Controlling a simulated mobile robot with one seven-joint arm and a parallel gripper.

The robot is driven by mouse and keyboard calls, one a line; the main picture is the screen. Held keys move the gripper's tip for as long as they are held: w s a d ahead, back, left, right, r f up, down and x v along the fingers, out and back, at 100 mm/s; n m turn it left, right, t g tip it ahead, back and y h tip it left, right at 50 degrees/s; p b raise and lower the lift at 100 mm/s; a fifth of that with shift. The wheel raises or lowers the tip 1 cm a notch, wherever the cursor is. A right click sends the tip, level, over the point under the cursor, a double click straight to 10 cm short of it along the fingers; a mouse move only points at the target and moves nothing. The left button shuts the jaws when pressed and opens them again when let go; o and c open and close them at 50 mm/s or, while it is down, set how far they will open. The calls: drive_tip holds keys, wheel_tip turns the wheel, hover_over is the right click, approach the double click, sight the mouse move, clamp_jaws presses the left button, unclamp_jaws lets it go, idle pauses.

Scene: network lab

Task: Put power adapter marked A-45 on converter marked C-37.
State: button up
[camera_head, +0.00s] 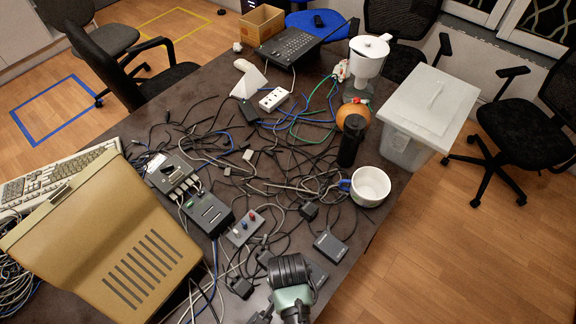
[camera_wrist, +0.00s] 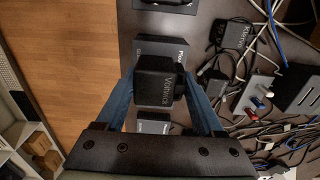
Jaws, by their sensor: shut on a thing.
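My gripper (camera_wrist: 158,88) shows its two blue fingers in the wrist view, shut on a black block-shaped power adapter (camera_wrist: 155,80) with a pale brand name on its face. No A-45 marking can be read. Behind the held adapter in the wrist view lies a flat dark converter-like box (camera_wrist: 160,47), partly covered by it. Another such box (camera_wrist: 153,124) shows between the fingers, and a third (camera_wrist: 165,4) is at the top edge. I cannot tell which is C-37. In the head view a flat dark box (camera_head: 333,246) lies near the table's right edge; my arm hides the held adapter.
Tangled cables and several small black adapters (camera_head: 309,211) crowd the table. A grey switch panel (camera_head: 244,228) and a black device (camera_head: 207,213) lie left of my arm. A white mug (camera_head: 370,187) stands near the right edge. The tan monitor (camera_head: 110,240) fills the lower left.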

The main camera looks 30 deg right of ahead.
drive_tip(key=shift+f, duration=1.8)
drive_tip(key=shift+f, duration=0.15)
drive_tip(key=o, duration=1.5)
drive_tip(key=shift+o, duration=0.2)
wheel_tip(320, 180, up, 12)
drive_tip(key=shift+r, duration=0.15)
